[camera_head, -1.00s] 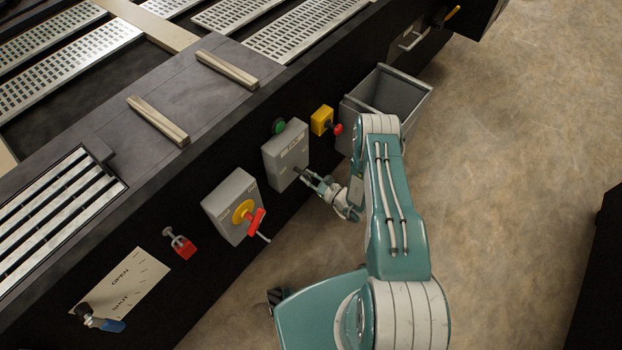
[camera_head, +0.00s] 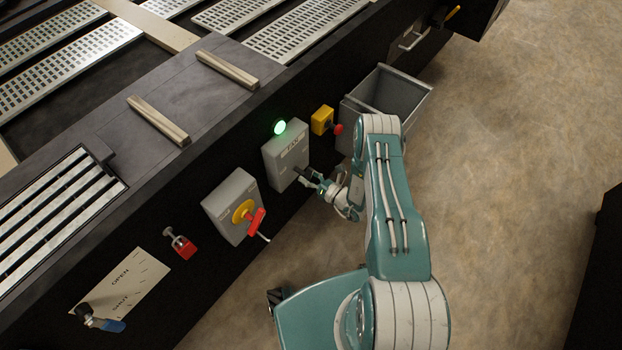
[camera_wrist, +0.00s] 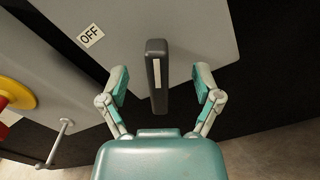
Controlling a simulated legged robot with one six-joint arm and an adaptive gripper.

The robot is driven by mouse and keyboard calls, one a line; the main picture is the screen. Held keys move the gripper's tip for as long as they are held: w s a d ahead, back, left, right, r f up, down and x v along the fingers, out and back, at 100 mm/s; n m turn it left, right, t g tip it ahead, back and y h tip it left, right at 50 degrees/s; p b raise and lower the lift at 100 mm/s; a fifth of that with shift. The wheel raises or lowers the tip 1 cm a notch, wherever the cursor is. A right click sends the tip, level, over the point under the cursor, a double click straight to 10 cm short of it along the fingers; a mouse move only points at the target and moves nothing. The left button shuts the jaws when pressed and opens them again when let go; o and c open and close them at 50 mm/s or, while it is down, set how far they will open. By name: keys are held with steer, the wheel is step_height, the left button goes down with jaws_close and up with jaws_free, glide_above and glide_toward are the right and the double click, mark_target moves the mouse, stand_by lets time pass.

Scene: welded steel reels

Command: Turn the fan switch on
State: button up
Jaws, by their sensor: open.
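The fan switch is a grey box (camera_head: 279,143) on the dark side panel, with a label on its face. Its dark lever (camera_wrist: 157,82) with a pale stripe stands between my fingers in the wrist view. An OFF label (camera_wrist: 90,36) is on the box to the lever's left. My gripper (camera_head: 308,180) is at the lower part of the box. In the wrist view my gripper (camera_wrist: 160,88) is open, a finger on each side of the lever, with gaps to both.
A grey box with a red and yellow rotary handle (camera_head: 244,212) is to the left. A yellow box with a red button (camera_head: 322,120) and an open grey bin (camera_head: 408,98) are to the right. Bare floor lies to the right.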

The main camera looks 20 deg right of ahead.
stand_by(0.4)
steer(key=v, duration=0.7)
stand_by(0.3)
stand_by(0.3)
